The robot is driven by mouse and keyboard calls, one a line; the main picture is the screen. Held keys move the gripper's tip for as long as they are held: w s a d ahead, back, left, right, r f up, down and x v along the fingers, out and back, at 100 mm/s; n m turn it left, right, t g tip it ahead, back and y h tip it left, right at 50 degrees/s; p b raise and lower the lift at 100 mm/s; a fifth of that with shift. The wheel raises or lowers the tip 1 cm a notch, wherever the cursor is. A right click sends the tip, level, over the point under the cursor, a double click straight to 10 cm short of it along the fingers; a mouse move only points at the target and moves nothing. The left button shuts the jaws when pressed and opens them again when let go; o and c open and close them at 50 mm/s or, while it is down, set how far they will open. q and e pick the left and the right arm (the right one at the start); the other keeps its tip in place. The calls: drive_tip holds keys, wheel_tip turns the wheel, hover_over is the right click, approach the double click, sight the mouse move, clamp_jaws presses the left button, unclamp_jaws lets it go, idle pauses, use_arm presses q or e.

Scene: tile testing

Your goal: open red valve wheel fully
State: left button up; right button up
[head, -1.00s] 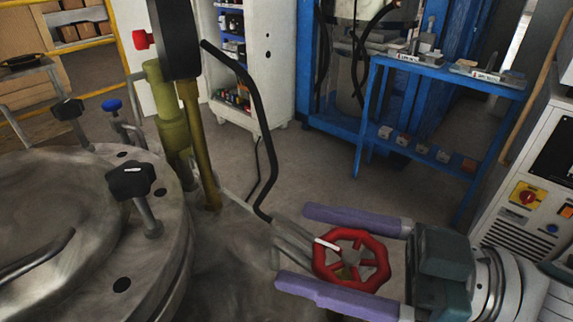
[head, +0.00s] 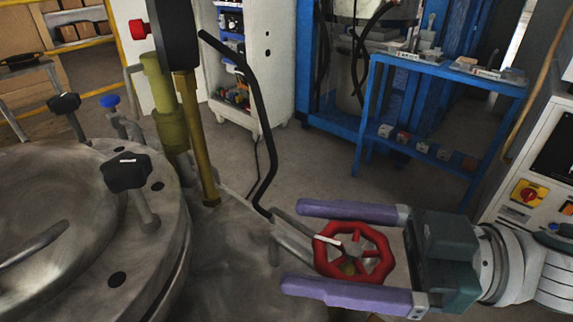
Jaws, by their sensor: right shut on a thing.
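The red valve wheel (head: 378,243) is a ring with several spokes, at the lower right of centre in the head view. A white marker (head: 327,239) lies across its left rim. My right gripper (head: 292,246) comes in from the right. Its two purple fingers lie along the far and near sides of the wheel, and it is shut on the wheel. The fingertips reach past the wheel's left edge. The stem below the wheel is mostly hidden. My left gripper is out of view.
A large round metal vessel lid (head: 60,190) with black knobs (head: 127,172) fills the left. A bent black lever (head: 268,150) rises left of the wheel. A blue rack (head: 440,80) stands behind, and a white control cabinet (head: 515,214) is at the right. Open floor lies between.

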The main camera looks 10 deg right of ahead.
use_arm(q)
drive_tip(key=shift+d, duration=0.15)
use_arm(e)
drive_tip(key=o, duration=1)
drive_tip(key=shift+o, duration=0.2)
use_arm(q)
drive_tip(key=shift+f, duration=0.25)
drive_tip(key=shift+b, duration=0.3)
use_arm(e)
drive_tip(key=v, duration=1)
